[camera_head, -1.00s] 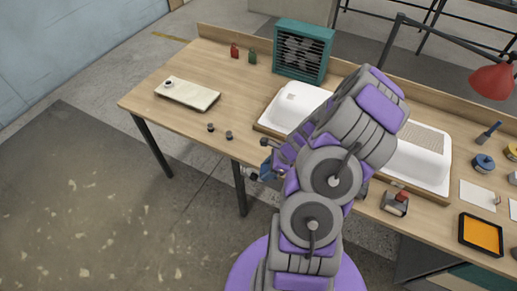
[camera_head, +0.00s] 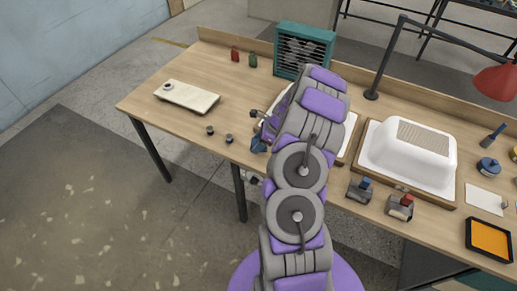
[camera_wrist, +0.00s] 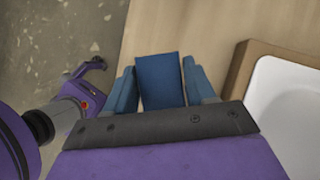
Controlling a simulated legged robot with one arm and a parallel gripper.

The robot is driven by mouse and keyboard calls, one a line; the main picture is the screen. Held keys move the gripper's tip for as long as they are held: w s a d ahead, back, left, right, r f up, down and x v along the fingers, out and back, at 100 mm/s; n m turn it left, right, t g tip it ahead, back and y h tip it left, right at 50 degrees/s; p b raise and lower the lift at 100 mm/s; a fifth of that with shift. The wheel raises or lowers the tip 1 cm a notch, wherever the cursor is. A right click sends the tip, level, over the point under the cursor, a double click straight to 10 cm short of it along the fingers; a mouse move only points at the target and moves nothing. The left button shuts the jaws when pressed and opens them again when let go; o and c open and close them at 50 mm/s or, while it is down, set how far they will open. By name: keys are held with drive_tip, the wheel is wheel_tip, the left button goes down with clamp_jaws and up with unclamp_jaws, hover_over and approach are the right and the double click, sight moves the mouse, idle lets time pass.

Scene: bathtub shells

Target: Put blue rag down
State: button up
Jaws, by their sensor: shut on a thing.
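In the wrist view the blue rag (camera_wrist: 161,82) is a dark blue folded piece between the two lighter blue fingers of my gripper (camera_wrist: 158,66). My gripper is shut on it. The wooden tabletop shows beyond the rag, and I cannot tell the exact height above it. In the head view a small blue part shows at the end of my arm, near the table's front edge (camera_head: 258,144). My arm hides most of the gripper there, and rag and fingers cannot be told apart.
A white tub shell (camera_head: 408,150) on a wooden base stands right of my arm; another is mostly hidden behind it. A pale board (camera_head: 187,97), teal fan box (camera_head: 303,50) and black lamp (camera_head: 385,60) stand farther off.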

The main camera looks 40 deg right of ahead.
drive_tip(key=shift+a+f+b, duration=0.1)
drive_tip(key=shift+f+b, duration=0.65)
drive_tip(key=shift+f, duration=1.05)
drive_tip(key=o, duration=1)
drive_tip(key=shift+r, duration=0.15)
